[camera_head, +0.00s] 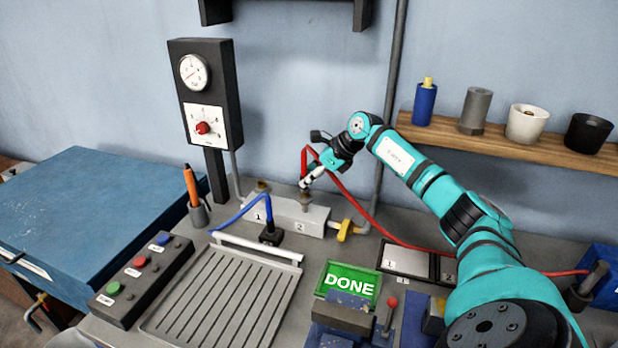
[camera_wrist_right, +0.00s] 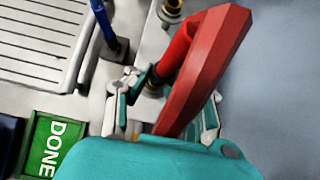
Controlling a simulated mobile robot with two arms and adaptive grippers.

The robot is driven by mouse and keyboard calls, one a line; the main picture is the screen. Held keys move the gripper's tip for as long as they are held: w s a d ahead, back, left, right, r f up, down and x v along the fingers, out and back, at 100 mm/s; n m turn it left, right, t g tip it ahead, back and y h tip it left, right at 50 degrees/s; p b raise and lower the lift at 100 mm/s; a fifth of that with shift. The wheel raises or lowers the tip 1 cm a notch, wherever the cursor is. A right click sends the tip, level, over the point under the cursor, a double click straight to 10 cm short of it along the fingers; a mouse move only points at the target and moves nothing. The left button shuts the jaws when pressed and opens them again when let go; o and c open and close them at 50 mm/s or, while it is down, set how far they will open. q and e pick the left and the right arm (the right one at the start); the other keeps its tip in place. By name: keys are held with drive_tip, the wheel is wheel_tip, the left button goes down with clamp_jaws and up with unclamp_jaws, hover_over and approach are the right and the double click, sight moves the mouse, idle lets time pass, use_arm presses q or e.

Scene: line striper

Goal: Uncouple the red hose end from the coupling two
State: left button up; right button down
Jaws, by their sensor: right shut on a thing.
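The red hose (camera_head: 349,196) arches up behind my right gripper (camera_head: 309,181), and its end is at the jaws, mostly hidden by the fingers. My right gripper is shut on the red hose end, just above coupling two (camera_head: 304,197) on the grey manifold block (camera_head: 286,220). In the right wrist view the red hose (camera_wrist_right: 205,68) fills the middle between the fingers. I cannot tell whether the hose end is seated on the coupling or just clear of it. My left gripper is not in view.
Coupling one (camera_head: 262,187) is bare. A blue hose (camera_head: 238,214) has its dark end (camera_head: 270,234) in front of the block. A yellow valve handle (camera_head: 345,230) sits at the block's right. A gauge panel (camera_head: 206,92) stands behind left. A green DONE sign (camera_head: 349,282) is in front.

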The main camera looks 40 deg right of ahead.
drive_tip(key=shift+r, duration=0.6)
drive_tip(key=shift+p, duration=0.3)
wheel_tip(320, 180, up, 4)
drive_tip(key=p, duration=0.2)
drive_tip(key=shift+f+p, duration=0.1)
drive_tip(key=shift+p, duration=0.2)
